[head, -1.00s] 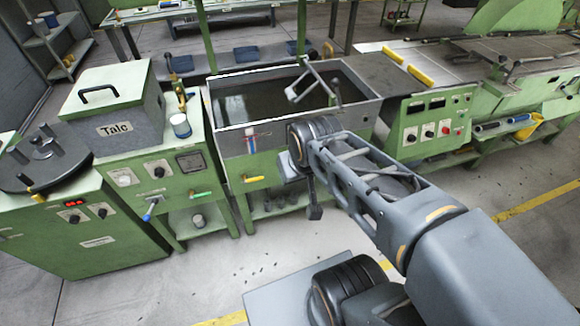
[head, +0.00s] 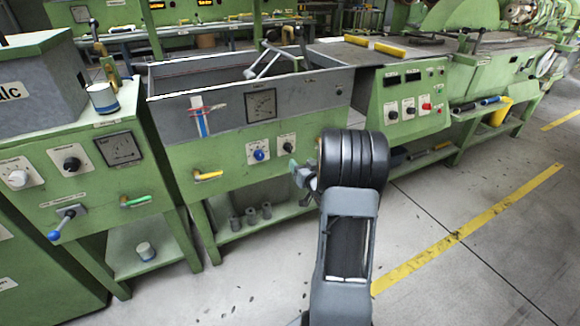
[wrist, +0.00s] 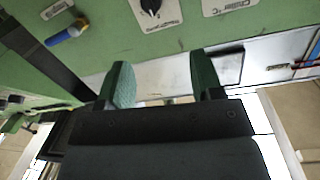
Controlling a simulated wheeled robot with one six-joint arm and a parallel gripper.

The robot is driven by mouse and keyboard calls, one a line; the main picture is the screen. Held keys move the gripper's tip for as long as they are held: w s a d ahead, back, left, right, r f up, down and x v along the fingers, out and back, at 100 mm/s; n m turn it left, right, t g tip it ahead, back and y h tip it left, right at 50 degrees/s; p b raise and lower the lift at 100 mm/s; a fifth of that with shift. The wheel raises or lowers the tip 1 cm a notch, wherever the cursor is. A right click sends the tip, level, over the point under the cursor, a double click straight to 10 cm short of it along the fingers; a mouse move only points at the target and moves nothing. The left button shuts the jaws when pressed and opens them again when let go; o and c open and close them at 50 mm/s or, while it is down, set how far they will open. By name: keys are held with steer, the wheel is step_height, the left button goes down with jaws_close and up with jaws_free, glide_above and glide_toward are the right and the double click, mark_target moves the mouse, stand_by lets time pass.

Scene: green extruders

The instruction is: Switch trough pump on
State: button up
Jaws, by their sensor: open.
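The grey trough (head: 225,128) with a green lower front stands left of my arm in the head view. Its front has a white plate with a blue knob (head: 259,155), and beside it a plate with a black knob (head: 288,147). My gripper (head: 298,172) is just right of and below the black knob, partly hidden by my wrist. In the wrist view my gripper (wrist: 163,84) is open, with two green fingers apart and nothing between them. A black knob (wrist: 150,6) on a labelled white plate is beyond the fingers, cut by the top edge. I cannot read which is the pump switch.
A yellow-handled valve (head: 208,175) sticks out low on the trough front. The talc machine's panel (head: 85,165) is at left. A green control box (head: 410,103) with several knobs is at right. The floor at right is clear.

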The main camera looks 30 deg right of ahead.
mark_target(290, 151)
steer(key=shift+t, duration=0.4)
steer(key=f+b+x, duration=0.1)
steer(key=x, duration=0.3)
steer(key=b+x, duration=0.1)
steer(key=x, duration=0.4)
steer(key=d+f+b+x, duration=0.1)
steer(key=b+x, duration=0.1)
steer(key=x, duration=0.2)
steer(key=shift+w+f, duration=0.15)
steer(key=shift+f, duration=0.2)
steer(key=c, duration=0.9)
